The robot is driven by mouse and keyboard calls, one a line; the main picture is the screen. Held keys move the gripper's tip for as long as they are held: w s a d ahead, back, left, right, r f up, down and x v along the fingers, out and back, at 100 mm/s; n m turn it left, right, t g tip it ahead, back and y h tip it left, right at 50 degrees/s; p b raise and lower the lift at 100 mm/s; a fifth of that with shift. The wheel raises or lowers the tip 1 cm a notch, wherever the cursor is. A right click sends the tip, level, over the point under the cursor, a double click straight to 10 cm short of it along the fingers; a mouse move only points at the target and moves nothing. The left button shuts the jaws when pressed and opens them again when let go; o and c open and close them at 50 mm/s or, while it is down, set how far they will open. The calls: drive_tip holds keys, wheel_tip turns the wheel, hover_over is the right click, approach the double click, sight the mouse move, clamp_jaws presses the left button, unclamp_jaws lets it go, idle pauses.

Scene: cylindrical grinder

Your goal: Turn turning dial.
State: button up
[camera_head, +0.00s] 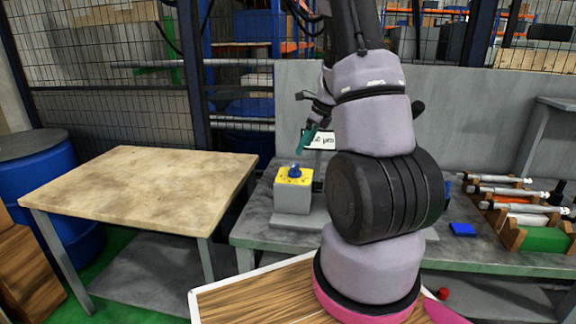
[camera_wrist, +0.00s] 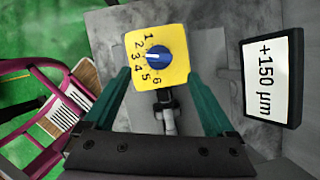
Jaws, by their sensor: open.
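The turning dial is a blue knob (camera_head: 295,171) on the yellow top (camera_head: 303,179) of a grey box (camera_head: 292,197) on the metal bench. In the head view my gripper (camera_head: 309,138) is above the dial, partly hidden by my arm. Nothing is between the fingers, and they look apart from the knob.
A sign reading +150 µm (camera_wrist: 271,78) stands right of the dial in the wrist view. A wooden-topped table (camera_head: 140,190) is at left. A blue block (camera_head: 462,229) and a rack of rods (camera_head: 515,215) sit on the bench at right. A grey panel stands behind.

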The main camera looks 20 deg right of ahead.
sight(295, 165)
drive_tip(key=x, duration=1)
drive_tip(key=c, duration=1.3)
drive_tip(key=shift+n, duration=0.3)
drive_tip(key=shift+n+g+y, duration=0.3)
drive_tip(key=shift+n+g, duration=0.15)
drive_tip(key=shift+n, duration=0.8)
drive_tip(key=shift+n+g+y, duration=0.3)
drive_tip(key=shift+n+g, duration=0.15)
drive_tip(key=shift+n, duration=0.8)
